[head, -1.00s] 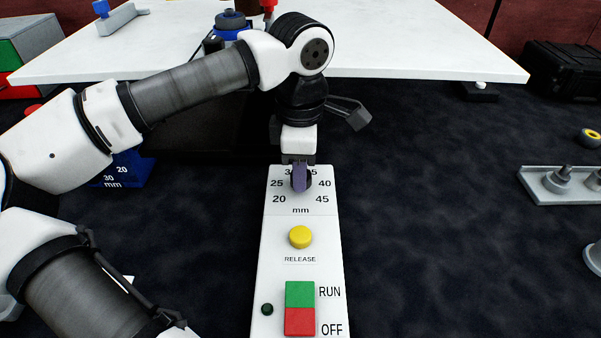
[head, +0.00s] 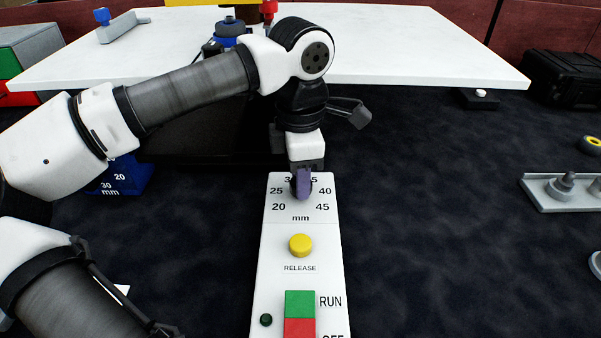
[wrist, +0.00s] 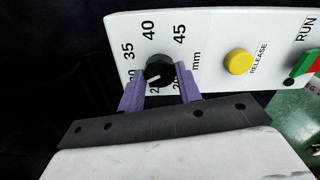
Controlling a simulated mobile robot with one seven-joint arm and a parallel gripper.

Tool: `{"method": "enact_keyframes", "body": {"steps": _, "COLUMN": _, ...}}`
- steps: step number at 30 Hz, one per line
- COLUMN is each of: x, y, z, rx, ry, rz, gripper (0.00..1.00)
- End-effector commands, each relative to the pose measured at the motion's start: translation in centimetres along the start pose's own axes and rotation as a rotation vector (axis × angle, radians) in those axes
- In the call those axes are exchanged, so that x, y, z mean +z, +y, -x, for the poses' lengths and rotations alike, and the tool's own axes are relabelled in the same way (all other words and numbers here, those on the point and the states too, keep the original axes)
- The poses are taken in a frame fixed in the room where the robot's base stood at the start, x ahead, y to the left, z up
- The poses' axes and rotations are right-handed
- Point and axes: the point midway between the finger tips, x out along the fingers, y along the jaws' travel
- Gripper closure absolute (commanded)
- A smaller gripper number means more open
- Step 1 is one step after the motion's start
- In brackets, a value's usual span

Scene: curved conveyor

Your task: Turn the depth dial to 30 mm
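The depth dial (wrist: 160,70) is a round black knob with a white pointer line on a white panel (wrist: 215,30). In the wrist view the pointer points to the lower left, between the partly hidden 25 and 30 marks. The labels 35, 40 and 45 are clear. My gripper (wrist: 160,76) has its two purple fingers on opposite sides of the knob and appears closed on it. In the head view my gripper (head: 302,185) comes down on the dial from above and hides most of it, along with parts of the 30 and 35 labels.
On the same panel are a yellow RELEASE button (head: 300,245), a green RUN (head: 300,303) and red OFF switch, and a small dark green lamp (head: 266,320). A blue block marked in mm (head: 124,180) is at the left. A white table (head: 420,60) stands behind.

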Motion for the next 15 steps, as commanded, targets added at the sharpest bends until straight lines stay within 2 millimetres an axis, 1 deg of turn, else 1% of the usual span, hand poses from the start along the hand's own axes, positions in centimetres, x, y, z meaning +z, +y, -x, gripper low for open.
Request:
{"method": "enact_keyframes", "body": {"steps": 1, "x": -0.01, "y": 0.02, "z": 0.06, "rx": 0.001, "ry": 0.0, "rz": 0.0, "gripper": 0.59}}
{"method": "enact_keyframes", "body": {"steps": 4, "x": -0.01, "y": 0.02, "z": 0.04, "rx": 0.001, "ry": 0.0, "rz": 0.0, "gripper": 0.46}}
{"method": "enact_keyframes", "body": {"steps": 5, "x": -0.01, "y": 0.01, "z": 0.04, "rx": 0.0, "ry": 0.0, "rz": 0.0, "gripper": 0.45}}
{"method": "enact_keyframes", "body": {"steps": 12, "x": 0.0, "y": 0.0, "z": 0.04, "rx": 0.0, "ry": 0.0, "rz": -0.001, "gripper": 0.45}}
{"method": "enact_keyframes", "body": {"steps": 15, "x": 0.0, "y": 0.02, "z": 0.51, "rx": 0.0, "ry": 0.0, "rz": 0.0, "gripper": 0.45}}
